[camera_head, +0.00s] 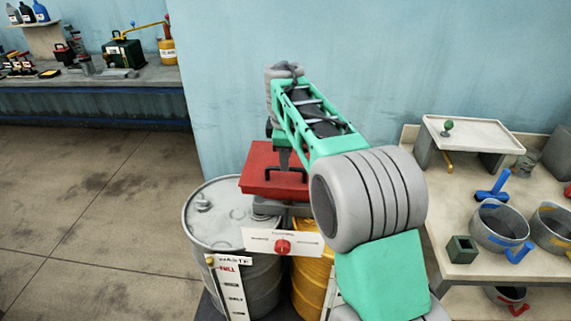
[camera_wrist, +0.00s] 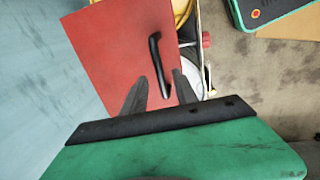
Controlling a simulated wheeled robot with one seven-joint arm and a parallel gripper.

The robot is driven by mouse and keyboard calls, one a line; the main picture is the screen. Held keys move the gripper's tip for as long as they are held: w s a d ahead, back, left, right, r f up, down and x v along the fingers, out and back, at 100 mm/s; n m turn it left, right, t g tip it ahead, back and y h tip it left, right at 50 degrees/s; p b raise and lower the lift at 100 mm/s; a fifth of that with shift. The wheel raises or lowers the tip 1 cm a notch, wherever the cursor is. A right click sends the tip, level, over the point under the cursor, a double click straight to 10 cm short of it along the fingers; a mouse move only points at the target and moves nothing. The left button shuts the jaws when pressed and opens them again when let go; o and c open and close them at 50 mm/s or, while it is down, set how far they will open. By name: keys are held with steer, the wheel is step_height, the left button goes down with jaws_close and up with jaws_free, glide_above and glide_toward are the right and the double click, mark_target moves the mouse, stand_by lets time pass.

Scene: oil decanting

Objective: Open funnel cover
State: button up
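The red funnel cover (camera_head: 256,174) lies flat and shut over the drums in the head view. It fills much of the upper left of the wrist view (camera_wrist: 115,45). Its black bar handle (camera_wrist: 155,55) stands near the cover's right side there. My gripper (camera_wrist: 160,80) is open, its two dark fingers apart. The handle's lower end appears between the fingertips; I cannot tell whether they touch it. In the head view my gripper (camera_head: 284,156) points down over the cover, partly hidden by my arm. The funnel under the cover is hidden.
A grey waste drum (camera_head: 207,227) and a yellow drum (camera_head: 308,277) stand below the cover. A white panel with a red knob (camera_head: 283,247) is in front. A bench with pots (camera_head: 498,229) is on the right. The floor at left is clear.

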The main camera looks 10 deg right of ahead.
steer(key=shift+w+d+f, duration=0.1)
steer(key=shift+w+f, duration=0.05)
steer(key=shift+f, duration=0.55)
steer(key=shift+w+f, duration=0.15)
steer(key=shift+f, duration=0.5)
steer(key=shift+c, duration=0.5)
jaws_close()
steer(key=shift+r, duration=0.1)
